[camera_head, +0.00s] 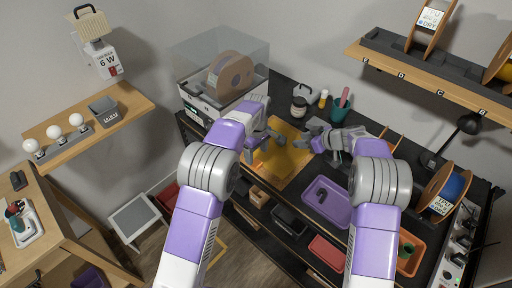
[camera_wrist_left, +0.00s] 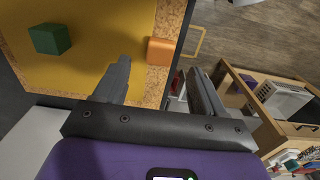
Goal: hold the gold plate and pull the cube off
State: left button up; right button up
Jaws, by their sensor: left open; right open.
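The gold plate (camera_head: 279,163) lies on a cork board (camera_wrist_left: 173,22) on the dark workbench. In the left wrist view the plate (camera_wrist_left: 92,60) fills the upper left, with a green cube (camera_wrist_left: 50,38) on it. A small orange block (camera_wrist_left: 161,51) sits at the plate's edge, over the cork border. My left gripper (camera_head: 266,142) is open at the plate's left side; its fingers (camera_wrist_left: 158,70) show spread near the orange block, holding nothing. My right gripper (camera_head: 312,142) is open at the plate's right side. I cannot make out the green cube in the head view.
A printer with a clear cover and spool (camera_head: 231,76) stands behind left. A dark jar (camera_head: 299,106) and teal cup (camera_head: 340,110) stand behind the plate. A purple tray (camera_head: 325,203) lies front right, and a spool (camera_head: 447,189) stands further right. A shelf (camera_head: 440,82) overhangs the right.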

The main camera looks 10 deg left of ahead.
aim_at(256, 163)
pick_arm(q)
notch_tip(256, 163, down, 5)
dwell(0.3)
